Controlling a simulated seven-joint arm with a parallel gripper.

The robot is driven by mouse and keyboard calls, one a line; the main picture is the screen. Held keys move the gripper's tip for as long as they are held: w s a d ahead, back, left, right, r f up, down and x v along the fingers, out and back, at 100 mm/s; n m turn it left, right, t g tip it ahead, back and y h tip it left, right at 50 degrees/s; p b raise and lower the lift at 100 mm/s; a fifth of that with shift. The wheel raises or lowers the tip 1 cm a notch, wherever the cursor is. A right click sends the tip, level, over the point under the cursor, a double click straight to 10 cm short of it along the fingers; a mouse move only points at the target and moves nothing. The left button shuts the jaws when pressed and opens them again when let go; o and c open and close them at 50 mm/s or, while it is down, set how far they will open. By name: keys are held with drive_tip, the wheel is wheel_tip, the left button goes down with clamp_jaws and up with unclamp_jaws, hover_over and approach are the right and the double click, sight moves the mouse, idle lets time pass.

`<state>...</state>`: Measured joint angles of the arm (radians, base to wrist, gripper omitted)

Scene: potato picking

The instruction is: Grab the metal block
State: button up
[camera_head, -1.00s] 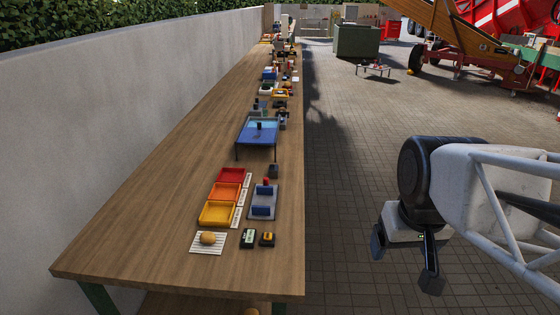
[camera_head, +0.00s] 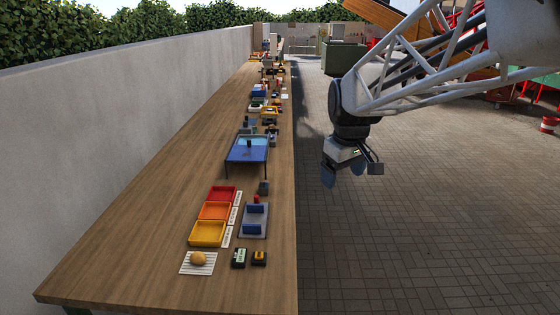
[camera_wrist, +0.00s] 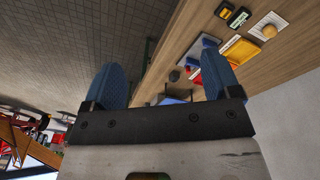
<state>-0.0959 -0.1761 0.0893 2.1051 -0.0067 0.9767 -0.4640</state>
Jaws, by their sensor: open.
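A small dark grey block (camera_head: 263,188) stands on the wooden table near its right edge, just behind the grey plate with blue blocks. It may be the metal block; its material is too small to tell. In the wrist view a small dark piece (camera_wrist: 174,75) shows between the fingers, possibly the same one. My gripper (camera_head: 344,172) is open and empty, above the paved floor to the right of the table and apart from everything. Its two blue fingers (camera_wrist: 160,70) stand wide apart in the wrist view.
On the wooden table (camera_head: 130,255) are red, orange and yellow trays (camera_head: 207,243), a potato (camera_head: 198,258) on a striped mat, two small devices (camera_head: 239,258) and a blue-topped stand (camera_head: 234,154). Several more items line the far end. A wall (camera_head: 120,130) runs along the left. The table's left side is clear.

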drive_tip(key=w+a+f+n, duration=0.1)
drive_tip(key=w+a+n, duration=0.1)
drive_tip(key=w, duration=0.4)
drive_tip(key=w+a+f+n, duration=0.1)
drive_tip(key=w+a, duration=0.2)
drive_tip(key=w, duration=0.4)
drive_tip(key=n+g, duration=0.2)
drive_tip(key=n, duration=0.6)
hover_over(264, 185)
drive_tip(key=f, duration=2)
drive_tip(key=shift+s+d+f, duration=0.1)
drive_tip(key=shift+d+f, duration=0.15)
drive_tip(key=shift+f, duration=0.1)
drive_tip(key=shift+w+a+f+n, duration=0.2)
drive_tip(key=shift+f+n, duration=0.05)
drive_tip(key=shift+n, duration=0.05)
drive_tip(key=shift+f, duration=1.3)
drive_tip(key=shift+s+a+f, duration=0.1)
drive_tip(key=shift+f, duration=2.5)
